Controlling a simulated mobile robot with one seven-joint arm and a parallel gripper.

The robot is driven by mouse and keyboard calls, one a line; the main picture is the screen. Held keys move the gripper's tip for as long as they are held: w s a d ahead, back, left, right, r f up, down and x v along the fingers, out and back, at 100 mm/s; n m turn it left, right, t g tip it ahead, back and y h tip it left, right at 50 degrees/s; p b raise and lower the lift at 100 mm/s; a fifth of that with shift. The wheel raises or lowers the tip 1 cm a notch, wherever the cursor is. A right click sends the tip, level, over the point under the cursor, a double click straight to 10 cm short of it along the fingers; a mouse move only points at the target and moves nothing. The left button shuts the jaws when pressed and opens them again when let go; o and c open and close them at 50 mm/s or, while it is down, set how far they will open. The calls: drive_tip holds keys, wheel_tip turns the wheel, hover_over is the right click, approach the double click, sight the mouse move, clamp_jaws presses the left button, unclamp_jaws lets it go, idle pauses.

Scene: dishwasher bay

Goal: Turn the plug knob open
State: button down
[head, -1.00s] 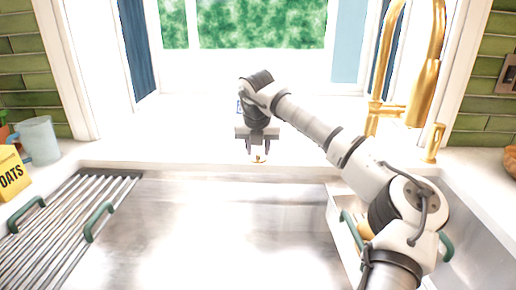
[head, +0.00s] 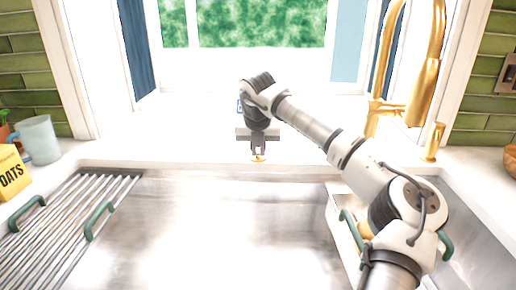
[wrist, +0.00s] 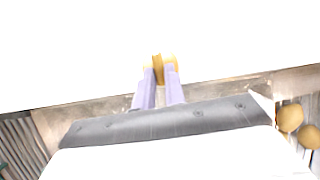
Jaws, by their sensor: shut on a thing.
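The plug knob (head: 258,159) is a small brass knob on the white ledge behind the sink, at the middle of the head view. My gripper (head: 258,150) points down at it from above, with its fingers close together. In the wrist view the brass knob (wrist: 158,68) shows between the tips of my two fingers (wrist: 160,80), which are shut on its sides. The fingers cover part of the knob, and its turned angle cannot be made out.
The steel sink (head: 220,225) lies in front of the ledge. A roll-up rack (head: 70,220) with green handles lies at left, near a pale mug (head: 40,140) and a yellow oats box (head: 12,172). A brass faucet (head: 425,80) and its handle (head: 433,142) stand at right.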

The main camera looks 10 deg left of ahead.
drive_tip(key=n+p, duration=0.1)
drive_tip(key=n, duration=0.1)
drive_tip(key=n+y+p, duration=0.1)
drive_tip(key=n, duration=0.1)
drive_tip(key=n+y, duration=0.1)
drive_tip(key=shift+w+d+r+n+g+p, duration=0.2)
drive_tip(key=shift+d+r+n+g+p, duration=0.05)
drive_tip(key=shift+d+n+g+p, duration=0.15)
drive_tip(key=n+p, duration=0.1)
drive_tip(key=n+g+p, duration=0.1)
drive_tip(key=n+p, duration=0.1)
drive_tip(key=n+y+p, duration=0.1)
drive_tip(key=n, duration=0.1)
drive_tip(key=shift+w+d+r+g, duration=0.1)
drive_tip(key=shift+w+g, duration=0.2)
drive_tip(key=shift+g, duration=0.1)
drive_tip(key=n+p, duration=0.1)
drive_tip(key=n+g+p, duration=0.1)
drive_tip(key=n+p, duration=0.2)
drive_tip(key=n, duration=0.1)
drive_tip(key=shift+w+g+y, duration=0.3)
drive_tip(key=shift+g, duration=0.1)
drive_tip(key=shift+f+n+g+p, duration=0.2)
drive_tip(key=shift+n+g+p, duration=0.1)
drive_tip(key=shift+n+p, duration=0.55)
drive_tip(key=shift+n, duration=0.25)
drive_tip(key=c, duration=1.5)
unclamp_jaws()
drive_tip(key=shift+f, duration=0.1)
drive_tip(key=shift+o, duration=0.2)
